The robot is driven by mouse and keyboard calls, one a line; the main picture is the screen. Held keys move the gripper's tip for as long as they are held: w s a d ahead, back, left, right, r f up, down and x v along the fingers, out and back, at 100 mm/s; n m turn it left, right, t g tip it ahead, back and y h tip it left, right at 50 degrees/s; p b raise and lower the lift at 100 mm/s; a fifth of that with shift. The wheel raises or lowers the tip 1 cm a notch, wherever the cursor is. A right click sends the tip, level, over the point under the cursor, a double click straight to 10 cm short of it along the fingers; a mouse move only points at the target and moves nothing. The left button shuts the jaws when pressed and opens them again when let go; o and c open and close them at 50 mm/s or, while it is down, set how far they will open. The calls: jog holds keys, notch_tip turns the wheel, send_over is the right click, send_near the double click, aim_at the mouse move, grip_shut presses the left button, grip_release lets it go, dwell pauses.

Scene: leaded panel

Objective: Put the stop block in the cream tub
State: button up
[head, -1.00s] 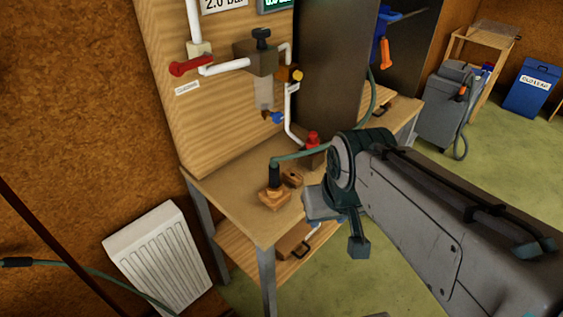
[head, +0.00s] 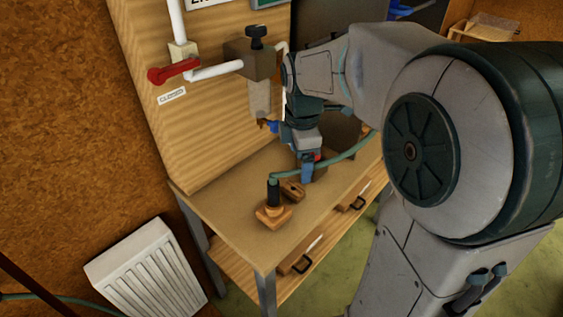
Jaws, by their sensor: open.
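A small brown wooden block (head: 292,191), which may be the stop block, lies on the bench top in the head view. It is just right of a black-handled tool on a wooden base. My gripper (head: 307,176) points down over the bench, a little behind and to the right of the small block. Its blue fingers show, and it is apart from that block. The jaws are open, though the gap between them is hard to see at this angle. No cream tub can be made out in the view.
The black-handled tool (head: 273,202) stands near the bench's front left, with a green hose running from it past my gripper. Pipes with a red valve lever (head: 173,72) are on the back panel. A white radiator (head: 150,268) stands left of the bench (head: 225,190).

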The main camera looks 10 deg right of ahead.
aim_at(292, 188)
jog(key=w+f+n+g, duration=0.1)
jog(key=w+f+n, duration=0.3)
jog(key=w+n, duration=0.25)
jog(key=shift+n, duration=0.25)
jog(key=f, duration=1.3)
jog(key=shift+s+f, duration=0.2)
jog(key=shift+s, duration=0.1)
jog(key=c, duration=1.1)
jog(key=shift+c, duration=0.2)
jog(key=shift+r, duration=0.15)
